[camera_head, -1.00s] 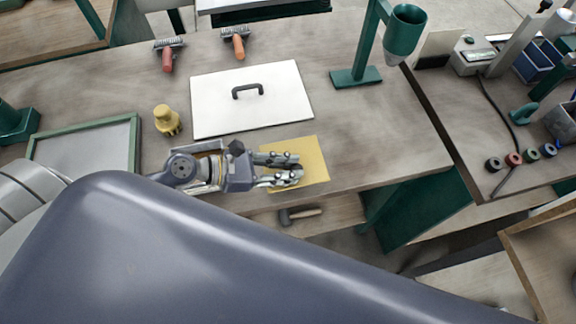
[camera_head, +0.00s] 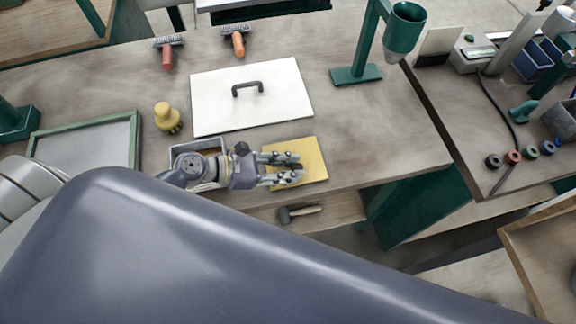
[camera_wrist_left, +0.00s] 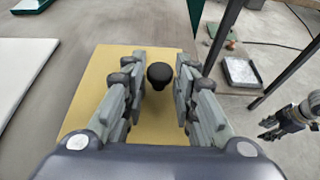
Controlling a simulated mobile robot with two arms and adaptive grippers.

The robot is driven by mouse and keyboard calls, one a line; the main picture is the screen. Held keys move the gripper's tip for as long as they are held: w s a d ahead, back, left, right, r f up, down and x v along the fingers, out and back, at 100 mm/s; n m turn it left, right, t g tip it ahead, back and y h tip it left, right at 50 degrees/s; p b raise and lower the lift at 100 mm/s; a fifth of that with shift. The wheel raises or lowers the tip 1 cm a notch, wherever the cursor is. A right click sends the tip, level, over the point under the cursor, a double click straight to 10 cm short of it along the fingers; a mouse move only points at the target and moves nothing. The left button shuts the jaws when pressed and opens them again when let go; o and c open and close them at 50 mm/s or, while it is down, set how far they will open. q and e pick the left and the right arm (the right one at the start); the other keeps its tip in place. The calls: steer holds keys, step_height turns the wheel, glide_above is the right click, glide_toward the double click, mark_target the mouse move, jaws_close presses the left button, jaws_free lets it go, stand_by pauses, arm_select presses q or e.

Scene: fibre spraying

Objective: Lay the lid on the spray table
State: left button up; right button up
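A flat yellow plate (camera_head: 313,150) with a black knob lies near the front edge of the grey worktable (camera_head: 385,125). The knob (camera_wrist_left: 160,75) shows in the left wrist view, standing up from the plate. A white board with a black handle (camera_head: 280,105) lies flat behind the plate; I cannot tell which of the two is the lid. My left gripper (camera_head: 298,168) is over the yellow plate. It is open, with one finger on each side of the knob and gaps between. My right gripper (camera_wrist_left: 275,128) appears small at the right of the left wrist view; its opening is unclear.
A metal tray (camera_head: 217,145) lies partly under my left arm. A yellow bottle (camera_head: 167,119) and a green-framed panel (camera_head: 85,150) are to the left. Two brushes lie at the back. A green stand with a cup (camera_head: 357,75) stands right. The front right of the table is clear.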

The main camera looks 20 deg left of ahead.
arm_select(q)
steer(key=shift+o, duration=0.6)
steer(key=shift+r, duration=0.15)
steer(key=shift+s+a, duration=0.2)
steer(key=shift+a, duration=0.05)
steer(key=b+v, duration=0.2)
steer(key=v, duration=0.8)
steer(key=shift+s+a+r, duration=0.35)
steer(key=shift+s+a, duration=0.05)
steer(key=shift+a, duration=0.1)
